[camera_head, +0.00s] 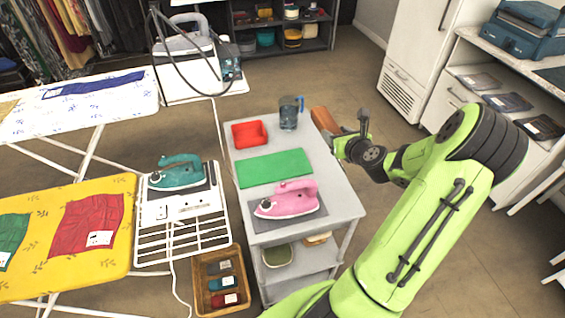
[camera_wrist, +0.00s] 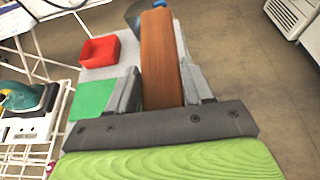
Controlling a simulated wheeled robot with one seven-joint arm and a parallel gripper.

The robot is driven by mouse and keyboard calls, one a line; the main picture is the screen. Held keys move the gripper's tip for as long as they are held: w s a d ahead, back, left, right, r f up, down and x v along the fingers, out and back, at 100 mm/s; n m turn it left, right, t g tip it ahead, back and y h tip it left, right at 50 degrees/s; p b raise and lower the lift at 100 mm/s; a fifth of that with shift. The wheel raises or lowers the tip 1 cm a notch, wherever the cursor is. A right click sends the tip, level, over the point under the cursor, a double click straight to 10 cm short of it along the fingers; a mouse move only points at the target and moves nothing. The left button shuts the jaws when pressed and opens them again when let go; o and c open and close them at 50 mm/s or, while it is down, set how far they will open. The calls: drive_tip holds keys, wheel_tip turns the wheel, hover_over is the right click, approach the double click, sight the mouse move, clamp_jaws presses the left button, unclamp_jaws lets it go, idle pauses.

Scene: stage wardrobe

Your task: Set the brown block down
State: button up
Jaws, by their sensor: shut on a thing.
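The brown block (camera_wrist: 159,60) is held between the two fingers of my gripper (camera_wrist: 162,88) in the wrist view. The block points away from the wrist, with a finger on each side of it. In the head view the brown block (camera_head: 324,121) shows at the right edge of the grey cart top (camera_head: 262,219), partly behind my gripper (camera_head: 338,140). I cannot tell whether the block touches the cart top or is above it.
The cart top bears a red tray (camera_head: 249,133), a blue pitcher (camera_head: 289,113), a green mat (camera_head: 274,167) and a pink iron (camera_head: 288,200) on a dark pad. A teal iron (camera_head: 177,172) stands to the left. Open floor lies right of the cart.

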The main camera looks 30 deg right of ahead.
drive_tip(key=b, duration=0.3)
hover_over(328, 177)
wheel_tip(328, 177, down, 4)
drive_tip(key=shift+w+f, duration=0.1)
drive_tip(key=shift+w, duration=0.05)
wheel_tip(328, 177, down, 11)
drive_tip(key=b, duration=0.6)
drive_tip(key=shift+r, duration=0.2)
drive_tip(key=o, duration=1.3)
drive_tip(key=shift+c, duration=0.2)
